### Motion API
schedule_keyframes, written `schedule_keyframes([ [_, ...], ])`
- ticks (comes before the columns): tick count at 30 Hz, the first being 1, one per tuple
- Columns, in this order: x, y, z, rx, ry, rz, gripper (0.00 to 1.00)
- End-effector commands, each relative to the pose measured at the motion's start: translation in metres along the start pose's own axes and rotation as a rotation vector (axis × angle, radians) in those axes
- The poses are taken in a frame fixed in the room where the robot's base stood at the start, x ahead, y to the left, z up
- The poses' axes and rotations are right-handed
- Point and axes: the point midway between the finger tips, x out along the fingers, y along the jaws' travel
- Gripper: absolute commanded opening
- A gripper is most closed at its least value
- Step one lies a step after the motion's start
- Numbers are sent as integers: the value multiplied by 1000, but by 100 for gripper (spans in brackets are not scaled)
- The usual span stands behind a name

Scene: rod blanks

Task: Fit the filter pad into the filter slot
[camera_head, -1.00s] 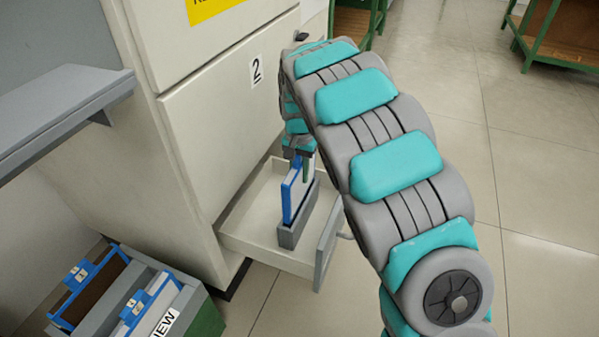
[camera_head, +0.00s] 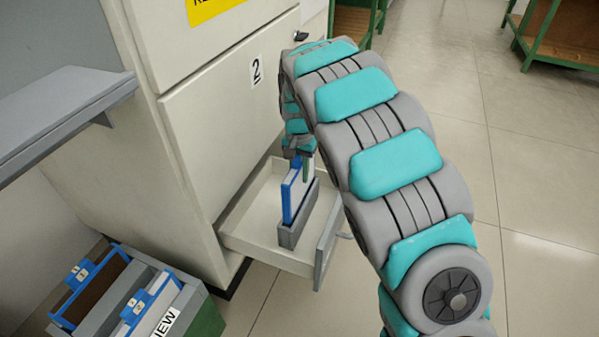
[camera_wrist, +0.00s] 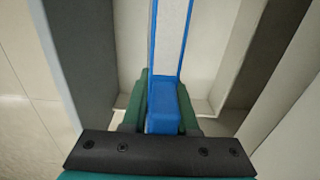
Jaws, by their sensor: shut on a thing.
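The filter pad (camera_head: 290,196) is a thin white panel in a blue frame, standing roughly upright. My gripper (camera_head: 304,167) is shut on its blue tab (camera_wrist: 162,108), with a green finger on each side in the wrist view. The filter slot (camera_head: 290,238) is a narrow grey holder in the open drawer. The pad's lower edge meets the holder's top in the head view. I cannot tell whether the pad sits inside the slot or how deep. My fingers hide part of the pad.
The pale drawer (camera_head: 252,213) stands open from the cabinet (camera_head: 217,130) marked 2, with a grey front panel (camera_head: 327,245). A crate (camera_head: 206,322) at lower left, labelled NEW, holds blue-handled pads. A grey shelf (camera_head: 55,110) juts out at left.

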Motion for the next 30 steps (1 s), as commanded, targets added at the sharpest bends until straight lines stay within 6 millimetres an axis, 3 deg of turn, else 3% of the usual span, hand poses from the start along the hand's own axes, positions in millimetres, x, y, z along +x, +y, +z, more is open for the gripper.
schedule_keyframes([
  [30, 5, 0, 0, 0, -1, 0, 0],
])
